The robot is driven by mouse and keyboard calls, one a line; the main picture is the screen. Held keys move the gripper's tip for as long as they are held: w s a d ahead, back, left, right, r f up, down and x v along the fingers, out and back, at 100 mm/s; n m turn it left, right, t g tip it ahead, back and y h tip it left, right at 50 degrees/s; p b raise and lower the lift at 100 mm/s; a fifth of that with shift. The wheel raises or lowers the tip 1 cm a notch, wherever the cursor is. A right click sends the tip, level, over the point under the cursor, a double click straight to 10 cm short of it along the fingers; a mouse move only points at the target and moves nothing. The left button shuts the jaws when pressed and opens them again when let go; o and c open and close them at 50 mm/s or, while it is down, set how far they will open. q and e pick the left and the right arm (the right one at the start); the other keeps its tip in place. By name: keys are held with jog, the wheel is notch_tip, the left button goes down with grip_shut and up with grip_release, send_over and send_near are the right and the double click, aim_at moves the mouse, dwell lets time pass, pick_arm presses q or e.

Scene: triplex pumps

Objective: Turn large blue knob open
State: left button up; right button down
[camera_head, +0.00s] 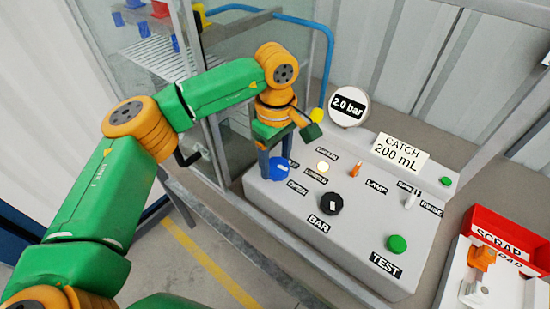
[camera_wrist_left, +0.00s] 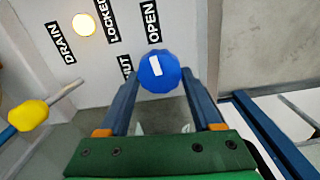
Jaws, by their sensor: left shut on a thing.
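The large blue knob (camera_head: 281,173) sits on the left end of the grey panel, beside the OPEN label (camera_head: 297,187) and a partly hidden SHUT label. It also shows in the left wrist view (camera_wrist_left: 160,76), with a white mark on its face roughly in line with the OPEN label. My left gripper (camera_head: 276,162) reaches down over the knob, its two blue fingers on either side and shut on it. In the left wrist view the fingers (camera_wrist_left: 160,84) flank the knob. My right gripper is not in view.
The panel also carries a black BAR knob (camera_head: 331,204), a green TEST button (camera_head: 397,244), an orange lamp switch (camera_head: 356,169) and a lit lamp (camera_head: 322,167). A yellow-tipped lever (camera_wrist_left: 28,114) is near the gripper. A red scrap bin (camera_head: 490,226) is at right.

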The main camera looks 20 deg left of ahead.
aim_at(277, 165)
pick_arm(q)
jog(key=shift+m, duration=0.9)
jog(key=shift+f, duration=0.1)
jog(key=o, duration=1.4)
jog(key=shift+d, duration=0.1)
notch_tip(277, 165, up, 7)
jog(key=shift+r+b, duration=0.15)
jog(key=shift+b, duration=0.2)
